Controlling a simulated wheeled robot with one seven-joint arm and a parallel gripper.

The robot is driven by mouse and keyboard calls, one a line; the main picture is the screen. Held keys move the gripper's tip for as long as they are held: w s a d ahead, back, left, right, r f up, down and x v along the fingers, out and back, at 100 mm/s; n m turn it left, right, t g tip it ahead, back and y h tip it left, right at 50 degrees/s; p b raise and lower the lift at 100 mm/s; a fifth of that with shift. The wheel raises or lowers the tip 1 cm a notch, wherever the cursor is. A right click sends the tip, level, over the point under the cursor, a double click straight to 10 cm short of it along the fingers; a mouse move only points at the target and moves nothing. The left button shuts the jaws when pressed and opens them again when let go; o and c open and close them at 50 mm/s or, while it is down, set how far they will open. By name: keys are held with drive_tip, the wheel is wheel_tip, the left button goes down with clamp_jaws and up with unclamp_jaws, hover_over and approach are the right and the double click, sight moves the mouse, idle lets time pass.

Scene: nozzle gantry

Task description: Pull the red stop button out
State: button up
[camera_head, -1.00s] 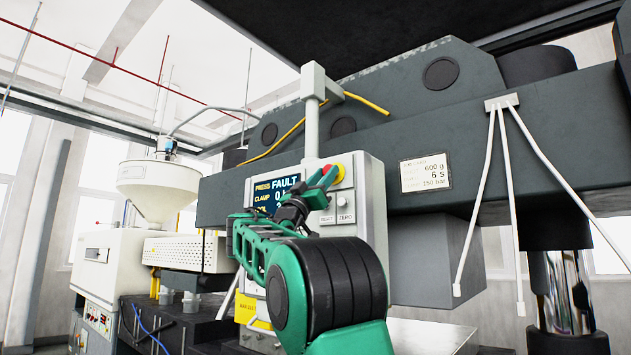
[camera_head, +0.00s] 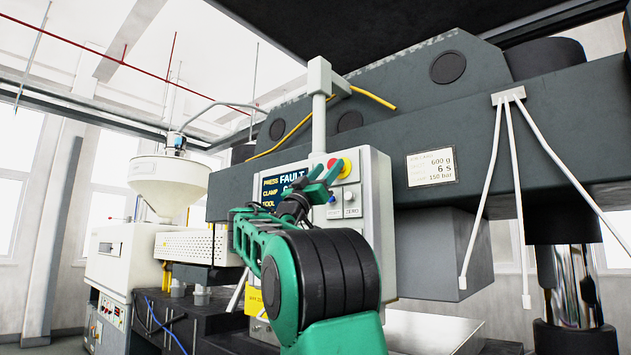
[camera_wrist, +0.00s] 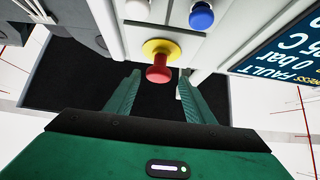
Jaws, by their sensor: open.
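The red stop button (camera_wrist: 159,72) shows in the wrist view on a yellow collar (camera_wrist: 161,48), standing out from the control panel. In the head view the red button (camera_head: 333,163) and its yellow surround (camera_head: 346,168) sit at the panel's upper right. My gripper (camera_wrist: 157,84) is open in the wrist view, with one finger on each side of the button's line and the button's head near the gap between the tips. I cannot tell whether a finger touches it. In the head view my gripper (camera_head: 325,174) reaches up just below and beside the button, hiding part of the panel.
The control panel (camera_head: 372,215) carries a display reading FAULT (camera_head: 291,176). In the wrist view a blue button (camera_wrist: 201,16) and a pale button (camera_wrist: 137,9) lie close to the stop button. A grey beam (camera_head: 520,150) runs behind the panel.

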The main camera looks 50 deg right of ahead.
drive_tip(key=v, duration=1)
drive_tip(key=shift+w+a+f, duration=0.15)
drive_tip(key=shift+w+f, duration=0.05)
idle(0.7)
